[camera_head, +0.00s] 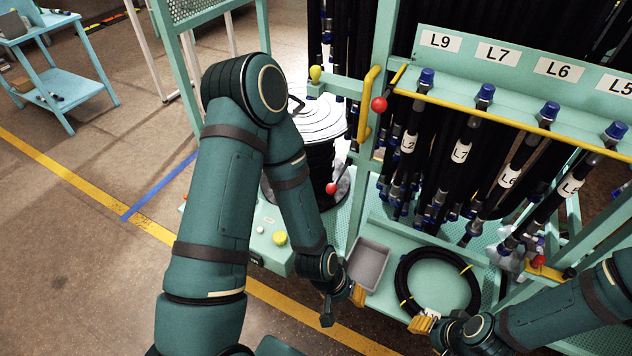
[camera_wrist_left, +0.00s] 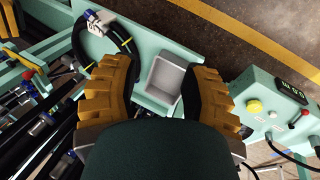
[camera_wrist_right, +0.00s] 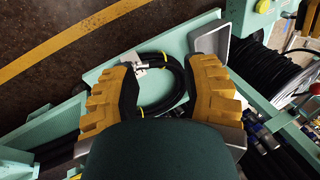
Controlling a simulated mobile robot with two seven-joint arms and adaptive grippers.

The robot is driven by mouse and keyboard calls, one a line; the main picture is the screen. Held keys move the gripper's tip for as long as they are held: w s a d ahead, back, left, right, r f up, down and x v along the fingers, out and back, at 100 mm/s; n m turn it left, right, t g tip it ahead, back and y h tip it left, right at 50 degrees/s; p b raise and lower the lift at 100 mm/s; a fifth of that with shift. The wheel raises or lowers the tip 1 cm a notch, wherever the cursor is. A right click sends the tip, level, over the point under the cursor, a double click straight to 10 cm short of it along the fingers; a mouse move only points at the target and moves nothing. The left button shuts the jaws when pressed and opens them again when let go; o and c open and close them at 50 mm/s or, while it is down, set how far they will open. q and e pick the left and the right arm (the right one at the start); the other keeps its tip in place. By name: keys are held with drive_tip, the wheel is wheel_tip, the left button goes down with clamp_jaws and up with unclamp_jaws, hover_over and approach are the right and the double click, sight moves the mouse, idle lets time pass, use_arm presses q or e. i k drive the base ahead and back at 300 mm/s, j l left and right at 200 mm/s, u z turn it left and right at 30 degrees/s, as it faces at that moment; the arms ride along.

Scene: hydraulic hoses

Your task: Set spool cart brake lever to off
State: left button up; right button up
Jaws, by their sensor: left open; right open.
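A red-knobbed lever (camera_head: 331,188) stands beside the hose spool (camera_head: 322,118) in the head view. A second red knob (camera_head: 379,104) sits higher, by the yellow handle on the rack post. A red-handled lever (camera_wrist_left: 304,114) shows on the control box in the left wrist view. I cannot tell which is the brake lever; no marking is readable. My left gripper (camera_head: 343,304) is open and empty, low in front of the grey bin, apart from these levers. My right gripper (camera_head: 430,325) is open and empty near the coiled hose, also away from them.
The grey bin (camera_head: 368,263) and coiled black hose (camera_head: 403,277) rest on the green shelf. The control box (camera_head: 265,245) is partly behind my left arm. Labelled hoses hang on the rack (camera_head: 470,105) at right. A blue cart (camera_head: 62,85) stands far left; floor between is clear.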

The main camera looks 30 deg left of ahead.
sight(330, 188)
drive_tip(key=j, duration=1.65)
drive_tip(key=i, duration=0.05)
